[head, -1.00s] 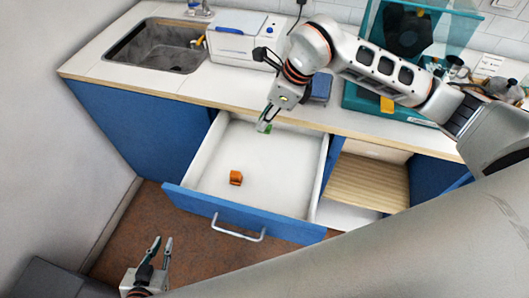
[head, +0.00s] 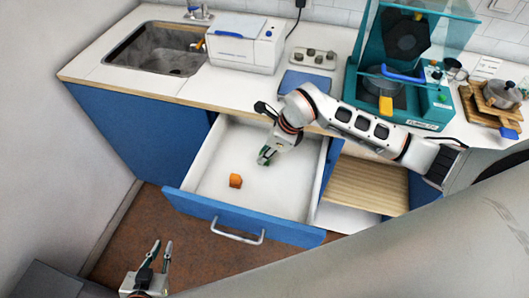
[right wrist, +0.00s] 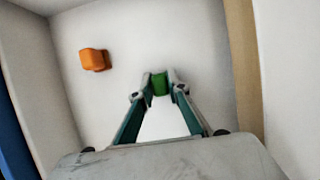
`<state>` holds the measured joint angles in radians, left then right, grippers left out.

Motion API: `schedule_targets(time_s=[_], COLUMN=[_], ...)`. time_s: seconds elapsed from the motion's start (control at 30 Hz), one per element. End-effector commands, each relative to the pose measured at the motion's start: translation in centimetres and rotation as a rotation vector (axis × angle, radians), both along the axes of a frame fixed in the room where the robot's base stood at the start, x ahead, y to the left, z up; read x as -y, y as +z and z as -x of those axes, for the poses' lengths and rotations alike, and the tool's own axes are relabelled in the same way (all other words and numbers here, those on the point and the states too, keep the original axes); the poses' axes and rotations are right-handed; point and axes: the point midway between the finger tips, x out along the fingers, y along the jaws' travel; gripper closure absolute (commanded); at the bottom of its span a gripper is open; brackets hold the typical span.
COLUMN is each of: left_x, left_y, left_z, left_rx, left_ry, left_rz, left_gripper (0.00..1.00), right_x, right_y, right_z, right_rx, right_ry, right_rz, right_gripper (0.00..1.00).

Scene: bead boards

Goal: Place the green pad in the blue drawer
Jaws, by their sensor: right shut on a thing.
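The blue drawer (head: 196,208) is pulled open, with a white interior and a silver handle. My right gripper (head: 265,158) reaches down into the drawer, toward its back right. In the right wrist view the right gripper (right wrist: 160,86) is shut on the green pad (right wrist: 160,82), which shows between the fingertips above the white drawer floor. I cannot tell whether the pad touches the floor. My left gripper (head: 162,250) is open and empty, low over the brown floor in front of the drawer.
An orange block (head: 235,181) lies on the drawer floor, left of my right gripper; it also shows in the right wrist view (right wrist: 94,60). A sink (head: 158,48), a white box-shaped appliance (head: 243,44) and a teal machine (head: 430,100) stand along the counter. An open shelf (head: 368,183) is right of the drawer.

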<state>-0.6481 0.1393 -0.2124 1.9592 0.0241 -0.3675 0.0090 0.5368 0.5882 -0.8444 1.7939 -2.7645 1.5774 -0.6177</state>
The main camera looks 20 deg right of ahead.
Motion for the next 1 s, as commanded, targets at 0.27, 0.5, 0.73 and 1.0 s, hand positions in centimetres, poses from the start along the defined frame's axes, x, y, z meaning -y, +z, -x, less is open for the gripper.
schedule_targets(time_s=[0.27, 0.5, 0.73, 1.0], left_x=[0.0, 0.0, 0.0, 0.0], left_y=[-0.1, 0.0, 0.2, 0.1], left_z=[0.0, 0.0, -0.1, -0.1], left_rx=[0.000, 0.002, 0.003, 0.003], left_ry=[0.000, 0.000, 0.000, 0.000], left_rz=[0.000, 0.001, 0.001, 0.001], left_gripper=[0.85, 0.85, 0.85, 0.85], right_x=[0.0, 0.0, 0.0, 1.2], right_y=[-0.1, -0.1, 0.1, 3.3], right_z=[-0.1, 0.0, 0.0, 0.5], right_rx=[0.002, 0.002, 0.001, 0.006], right_ry=[0.001, 0.001, 0.001, 0.001], right_rz=[0.000, 0.000, -0.001, 0.002], right_gripper=[1.00, 0.67, 0.67, 0.67])
